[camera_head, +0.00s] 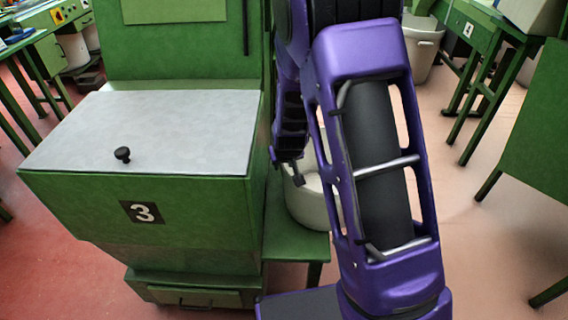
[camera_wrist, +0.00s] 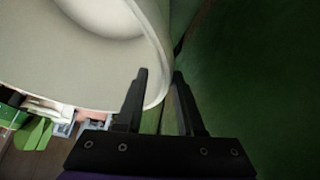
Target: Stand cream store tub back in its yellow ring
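The cream tub (camera_head: 308,205) is low beside the green machine in the head view, partly hidden behind my purple arm. In the wrist view the tub (camera_wrist: 75,65) fills the upper left, with its curved rim running down between my fingers. My gripper (camera_wrist: 161,75) is open there, one finger over the tub's inner side and the other outside its wall. A gap shows between the fingers; I cannot tell whether either touches the wall. In the head view my gripper (camera_head: 296,178) shows small at the tub's rim. The yellow ring is not visible in either view.
The green machine marked 3 (camera_head: 143,212) stands left of the tub, with a grey top (camera_head: 180,125) and black knob (camera_head: 122,154). A low green shelf (camera_head: 290,243) lies by the tub. Another green bench (camera_head: 470,30) and a white bin (camera_head: 420,50) are at the back right. Floor between is clear.

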